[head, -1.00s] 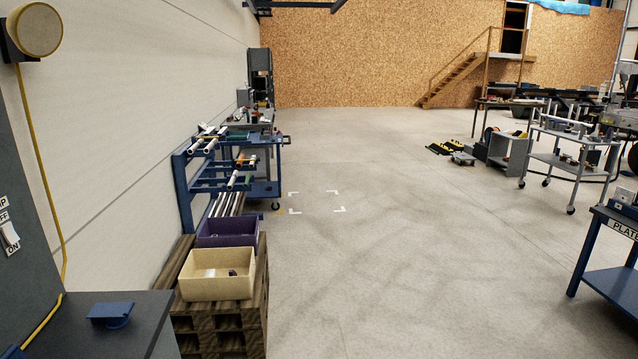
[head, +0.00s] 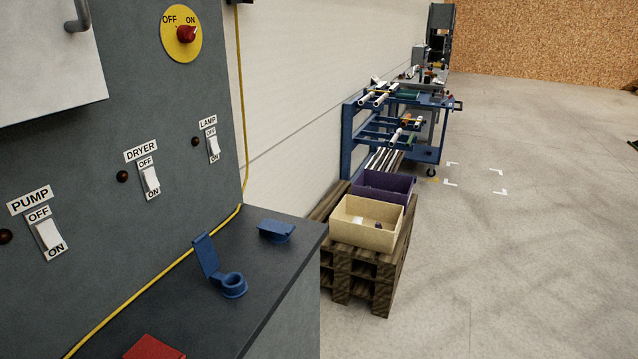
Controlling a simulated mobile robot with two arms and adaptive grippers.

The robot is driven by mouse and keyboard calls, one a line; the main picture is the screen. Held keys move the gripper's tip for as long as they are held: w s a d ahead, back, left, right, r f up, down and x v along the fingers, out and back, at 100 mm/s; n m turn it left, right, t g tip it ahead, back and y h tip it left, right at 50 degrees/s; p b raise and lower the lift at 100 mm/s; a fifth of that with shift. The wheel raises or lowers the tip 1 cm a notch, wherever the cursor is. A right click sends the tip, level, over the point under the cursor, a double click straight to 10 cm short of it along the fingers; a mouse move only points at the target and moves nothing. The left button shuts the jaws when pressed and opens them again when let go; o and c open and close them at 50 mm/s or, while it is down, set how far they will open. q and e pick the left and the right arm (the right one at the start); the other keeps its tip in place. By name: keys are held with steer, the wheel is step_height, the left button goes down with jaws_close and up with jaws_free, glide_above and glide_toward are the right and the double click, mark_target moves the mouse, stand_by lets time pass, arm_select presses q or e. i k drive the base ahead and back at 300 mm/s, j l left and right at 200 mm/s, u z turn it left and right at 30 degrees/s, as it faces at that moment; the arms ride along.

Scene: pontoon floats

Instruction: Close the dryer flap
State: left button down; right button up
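A grey panel (head: 120,95) carries a rocker switch labelled DRYER (head: 150,180). On the dark top below it, a blue hinged flap (head: 205,254) stands up, tilted back and open, beside its round blue collar (head: 234,285). A second blue flap (head: 276,230) lies flat farther back, near the right edge of the top. I see no label on either flap, so I cannot tell which is the dryer's. Neither gripper is in view.
PUMP (head: 47,233) and LAMP (head: 213,145) switches and a red knob (head: 187,34) are on the panel. A yellow cable (head: 155,285) crosses the top. A red object (head: 153,347) is cut off below. Bins (head: 366,222) stand on pallets; the right floor is clear.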

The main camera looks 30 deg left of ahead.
mark_target(203, 247)
steer(key=u, duration=1.45)
